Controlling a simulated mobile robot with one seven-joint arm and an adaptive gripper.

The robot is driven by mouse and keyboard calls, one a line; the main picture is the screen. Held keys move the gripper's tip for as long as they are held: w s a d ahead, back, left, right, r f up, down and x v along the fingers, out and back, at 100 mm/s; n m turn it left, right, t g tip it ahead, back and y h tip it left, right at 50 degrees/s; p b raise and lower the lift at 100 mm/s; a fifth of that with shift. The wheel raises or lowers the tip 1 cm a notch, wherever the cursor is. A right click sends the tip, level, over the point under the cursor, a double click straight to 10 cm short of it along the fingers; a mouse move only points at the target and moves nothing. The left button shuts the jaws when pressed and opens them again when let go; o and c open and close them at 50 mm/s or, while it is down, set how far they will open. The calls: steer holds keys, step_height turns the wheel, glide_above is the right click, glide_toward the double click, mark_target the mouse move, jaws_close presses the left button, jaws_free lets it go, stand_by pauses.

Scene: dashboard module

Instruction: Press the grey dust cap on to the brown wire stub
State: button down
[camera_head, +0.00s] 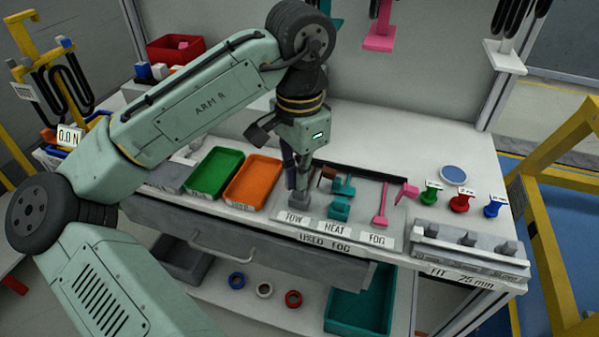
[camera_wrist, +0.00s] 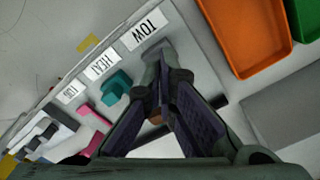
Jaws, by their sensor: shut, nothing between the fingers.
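My gripper (camera_head: 298,190) points down at the left end of the dashboard module, behind the TOW label. Its fingers are shut and empty; they also show in the wrist view (camera_wrist: 164,92). A grey piece (camera_wrist: 157,54), which looks like the dust cap, lies just beyond the fingertips beside the TOW label; it also shows below the gripper in the head view (camera_head: 296,202). I cannot tell whether the fingertips touch it. A brown piece, likely the wire stub (camera_head: 328,172), shows right of the gripper; a brown bit (camera_wrist: 155,117) shows beside the fingers, partly hidden.
Teal HEAT parts (camera_head: 341,208) and a pink FOG part (camera_head: 381,208) stand to the right in the module. Orange (camera_head: 254,180) and green (camera_head: 214,173) trays lie to the left. Green, red and blue spools (camera_head: 459,201) stand farther right.

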steer(key=shift+f, duration=0.3)
